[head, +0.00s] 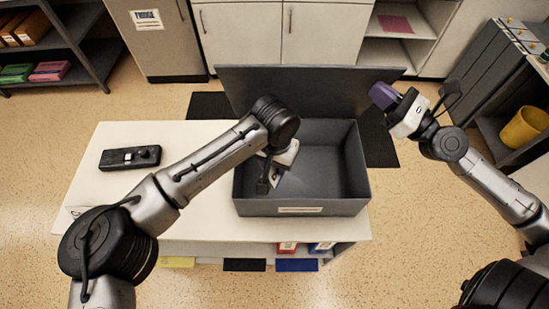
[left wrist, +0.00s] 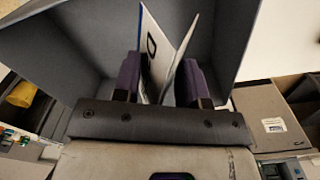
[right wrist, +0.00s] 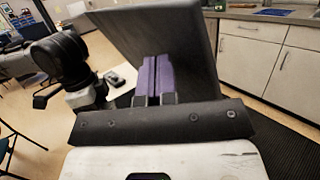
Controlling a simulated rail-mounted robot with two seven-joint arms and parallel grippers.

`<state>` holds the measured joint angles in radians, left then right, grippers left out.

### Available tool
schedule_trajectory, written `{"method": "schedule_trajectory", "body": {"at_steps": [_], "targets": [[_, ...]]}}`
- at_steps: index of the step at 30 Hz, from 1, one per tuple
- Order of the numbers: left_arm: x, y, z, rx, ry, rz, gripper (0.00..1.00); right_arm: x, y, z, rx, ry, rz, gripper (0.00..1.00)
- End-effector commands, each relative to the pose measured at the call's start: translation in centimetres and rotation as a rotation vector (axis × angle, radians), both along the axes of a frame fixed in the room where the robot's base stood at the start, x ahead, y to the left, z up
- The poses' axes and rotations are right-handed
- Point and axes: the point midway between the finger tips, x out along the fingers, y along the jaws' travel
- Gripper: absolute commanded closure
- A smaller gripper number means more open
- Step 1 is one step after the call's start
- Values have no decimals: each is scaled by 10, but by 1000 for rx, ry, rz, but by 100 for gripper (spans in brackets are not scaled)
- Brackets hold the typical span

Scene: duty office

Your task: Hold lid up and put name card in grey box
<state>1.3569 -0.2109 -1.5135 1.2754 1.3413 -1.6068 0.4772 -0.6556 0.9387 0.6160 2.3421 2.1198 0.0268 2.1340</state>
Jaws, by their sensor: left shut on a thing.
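The grey box (head: 345,207) stands on the white tabletop, with its lid (head: 310,88) raised at the far side. My left gripper (head: 268,185) reaches down inside the left part of the box. It is shut on the name card (left wrist: 160,50), a folded white card with blue and a dark mark, seen between the purple fingers in the left wrist view. In the head view the card (head: 277,178) is mostly hidden by the gripper. My right gripper (head: 382,95) is at the lid's right end, its purple fingers together and empty. The lid (right wrist: 150,40) rises behind them; contact is unclear.
A black handset-like device (head: 130,157) lies on the left of the white table (head: 110,200). Red and blue items sit on a shelf below the table's front. A shelf unit (head: 75,40) is at the back left, and a yellow bin (head: 524,127) is at the right.

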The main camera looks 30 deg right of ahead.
Motion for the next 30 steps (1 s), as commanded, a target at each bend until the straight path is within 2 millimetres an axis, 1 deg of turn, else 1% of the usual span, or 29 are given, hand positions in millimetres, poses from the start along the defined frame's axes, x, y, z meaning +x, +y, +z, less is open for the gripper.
{"method": "schedule_trajectory", "body": {"at_steps": [30], "targets": [[0,0,-49,0,1,0,83,0,0,0,0,0,0,100]]}}
